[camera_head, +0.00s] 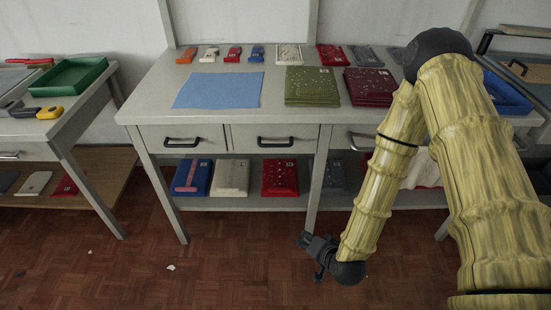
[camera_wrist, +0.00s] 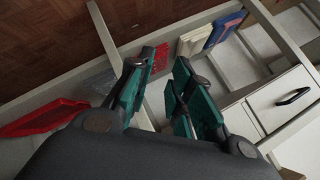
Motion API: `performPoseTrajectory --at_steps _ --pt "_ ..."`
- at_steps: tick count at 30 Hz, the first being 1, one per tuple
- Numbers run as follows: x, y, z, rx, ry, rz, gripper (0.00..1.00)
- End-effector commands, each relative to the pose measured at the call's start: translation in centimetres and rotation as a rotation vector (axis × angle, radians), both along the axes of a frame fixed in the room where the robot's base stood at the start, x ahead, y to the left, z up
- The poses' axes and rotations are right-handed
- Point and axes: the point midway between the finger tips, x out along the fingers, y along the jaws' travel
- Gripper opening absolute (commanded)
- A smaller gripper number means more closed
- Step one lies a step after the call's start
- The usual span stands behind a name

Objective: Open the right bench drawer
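The bench (camera_head: 222,115) has a row of grey drawers with dark bar handles under its top. The rightmost drawer I can make out (camera_head: 340,138) is partly covered by my arm, with part of its handle (camera_head: 357,142) showing; it looks closed. My gripper (camera_head: 318,252) hangs low in front of the bench, below drawer height and apart from any handle. In the wrist view my gripper (camera_wrist: 165,62) has its teal fingers spread with nothing between them. A drawer handle (camera_wrist: 293,96) shows at the right there; I cannot tell which drawer it belongs to.
Two more closed drawers (camera_head: 180,133) (camera_head: 275,131) are at left and middle. Folded cloths and a blue mat (camera_head: 219,90) lie on top; packs (camera_head: 280,178) lie on the shelf below. A side table with a green tray (camera_head: 68,77) stands left. Floor in front is mostly clear.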

Motion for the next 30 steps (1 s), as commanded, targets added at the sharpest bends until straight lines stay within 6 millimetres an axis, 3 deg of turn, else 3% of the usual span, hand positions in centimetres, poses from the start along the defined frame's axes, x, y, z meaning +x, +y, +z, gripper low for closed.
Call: performPoseTrajectory --at_steps 1,3,9,12,16,23,30 --pt "2.9 1.3 0.0 0.087 -0.079 -0.038 0.21" --pt "6.4 2.8 2.2 0.222 -0.181 -0.091 0.21" --pt "13.2 5.7 9.2 0.586 -0.418 -0.177 0.21" --pt "14.9 6.3 12.2 0.724 -0.493 -0.192 0.21" --pt "16.0 6.6 14.6 0.830 -0.546 -0.197 0.21" --pt "17.3 7.1 15.8 0.867 -0.564 -0.197 0.21" --pt "20.7 8.6 16.4 0.865 -0.564 -0.196 0.21"
